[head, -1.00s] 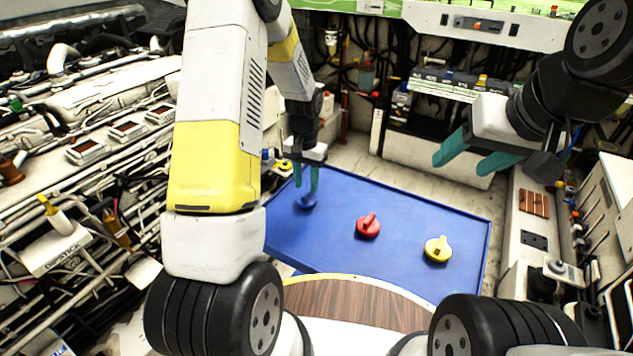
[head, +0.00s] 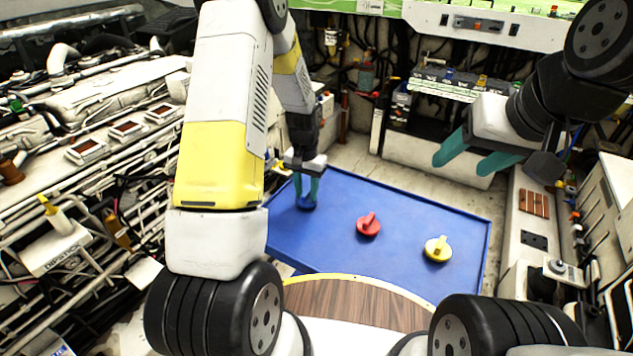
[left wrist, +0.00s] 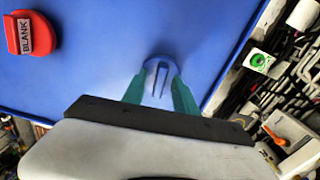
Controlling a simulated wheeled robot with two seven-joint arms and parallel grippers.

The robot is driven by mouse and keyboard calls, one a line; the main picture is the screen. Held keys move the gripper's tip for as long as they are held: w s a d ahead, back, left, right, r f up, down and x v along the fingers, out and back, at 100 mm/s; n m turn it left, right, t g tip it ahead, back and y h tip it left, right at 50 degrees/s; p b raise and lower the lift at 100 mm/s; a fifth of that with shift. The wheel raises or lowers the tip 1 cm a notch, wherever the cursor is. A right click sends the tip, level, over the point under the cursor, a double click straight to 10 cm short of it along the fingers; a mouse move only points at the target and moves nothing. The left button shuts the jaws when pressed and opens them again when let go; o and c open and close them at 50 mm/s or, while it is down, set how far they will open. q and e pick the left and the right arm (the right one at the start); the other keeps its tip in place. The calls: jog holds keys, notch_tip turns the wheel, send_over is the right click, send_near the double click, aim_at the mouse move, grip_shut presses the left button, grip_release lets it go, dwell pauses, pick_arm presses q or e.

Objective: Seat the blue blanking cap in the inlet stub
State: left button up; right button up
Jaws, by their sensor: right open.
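The blue blanking cap (head: 307,206) lies on the blue tray (head: 400,205) near its left end. In the left wrist view the cap (left wrist: 161,63) shows as a round blue disc with a raised grip, at the fingertips. My left gripper (head: 308,194) points down at the cap, with its teal fingers on either side of the grip. The fingers look apart, with a gap between them and the grip. My right gripper (head: 473,157) is open and empty above the right back of the tray. I cannot make out the inlet stub in these views.
A red cap (head: 368,224), labelled BLANK in the left wrist view, and a yellow cap (head: 438,249) lie on the tray to the right. Dense pipework and machinery fill the left side. A panel with switches (head: 533,240) stands at the right.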

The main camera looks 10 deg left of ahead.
aim_at(306, 192)
pick_arm(q)
grip_shut()
jog(key=shift+r, duration=0.9)
jog(key=shift+r, duration=1.6)
jog(key=shift+s+d+f+n, duration=0.15)
jog(key=shift+s+n, duration=0.3)
jog(key=shift+s, duration=0.4)
jog(key=shift+s+d+f+n, duration=0.2)
jog(key=shift+s+n, duration=0.3)
jog(key=shift+s, duration=0.4)
jog(key=shift+s+d+f+n, duration=0.15)
jog(key=shift+s+n, duration=0.3)
jog(key=shift+s, duration=0.4)
